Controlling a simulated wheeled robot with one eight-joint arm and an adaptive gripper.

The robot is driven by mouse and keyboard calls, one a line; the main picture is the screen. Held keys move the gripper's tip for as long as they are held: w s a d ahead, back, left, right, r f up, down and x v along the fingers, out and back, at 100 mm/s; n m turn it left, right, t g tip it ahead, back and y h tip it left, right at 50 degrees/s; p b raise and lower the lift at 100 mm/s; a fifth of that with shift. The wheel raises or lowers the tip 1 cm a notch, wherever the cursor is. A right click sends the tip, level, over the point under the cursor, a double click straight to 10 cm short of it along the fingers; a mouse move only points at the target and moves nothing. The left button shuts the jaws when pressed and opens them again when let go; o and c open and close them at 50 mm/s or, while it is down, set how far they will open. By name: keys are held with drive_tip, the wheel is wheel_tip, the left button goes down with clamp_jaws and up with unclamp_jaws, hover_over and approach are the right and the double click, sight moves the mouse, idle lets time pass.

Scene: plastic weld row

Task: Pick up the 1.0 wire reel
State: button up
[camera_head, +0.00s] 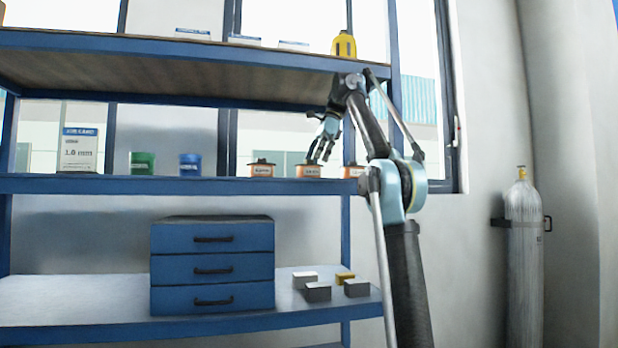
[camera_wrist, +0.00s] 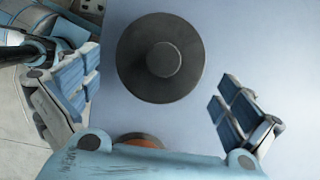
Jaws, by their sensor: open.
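Several small orange reels with pale labels and dark tops stand on the middle shelf: a left one (camera_head: 261,170), a middle one (camera_head: 308,171) and a right one (camera_head: 353,171). Their label text is too small to read, so I cannot tell which is the 1.0 reel. My gripper (camera_head: 321,152) is open and empty, pointing down just above the middle reel. In the wrist view, a round dark top with a raised hub (camera_wrist: 160,58) lies between and beyond the open fingers (camera_wrist: 160,105). An orange edge (camera_wrist: 140,139) is mostly hidden by my gripper's body.
A green tub (camera_head: 142,163), a blue tub (camera_head: 190,164) and a box marked 1.6 mm (camera_head: 78,150) stand left on the same shelf (camera_head: 150,184). The upper shelf's edge (camera_head: 200,55) hangs above. A blue drawer unit (camera_head: 212,266) sits below.

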drive_tip(key=shift+s+a, duration=0.3)
drive_tip(key=shift+a, duration=0.55)
drive_tip(key=shift+a+f, duration=0.3)
drive_tip(key=shift+f, duration=0.25)
drive_tip(key=c, duration=1.8)
drive_tip(key=shift+c, duration=0.2)
drive_tip(key=shift+r, duration=0.15)
